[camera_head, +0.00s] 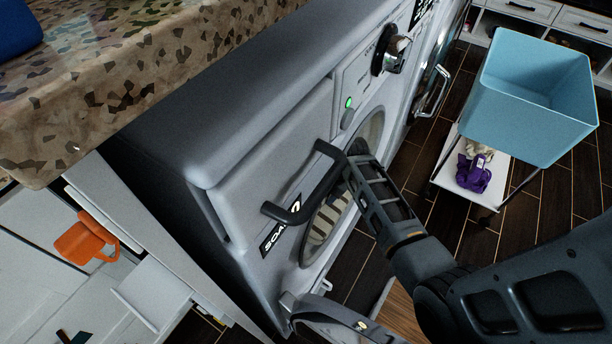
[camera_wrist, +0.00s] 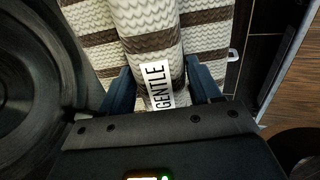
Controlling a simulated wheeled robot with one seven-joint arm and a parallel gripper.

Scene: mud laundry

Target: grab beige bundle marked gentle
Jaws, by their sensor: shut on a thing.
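A beige bundle (camera_wrist: 150,45) with brown stripes and a wavy knit pattern fills the upper middle of the wrist view. A white label (camera_wrist: 158,88) on it reads GENTLE. My gripper (camera_wrist: 160,85) is shut on its rolled middle part, one blue-grey finger on each side. Striped cloth of the same pattern spreads behind the roll. In the head view, striped cloth (camera_head: 325,219) shows at the round opening of the washer (camera_head: 250,110), partly hidden by my arm. My fingers are hidden there.
The washer's round door (camera_head: 345,325) stands open at the bottom. A blue bin (camera_head: 525,95) stands at the right on a cart with a purple item (camera_head: 474,172) below. A stone counter (camera_head: 130,90) and orange mug (camera_head: 85,238) are at left.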

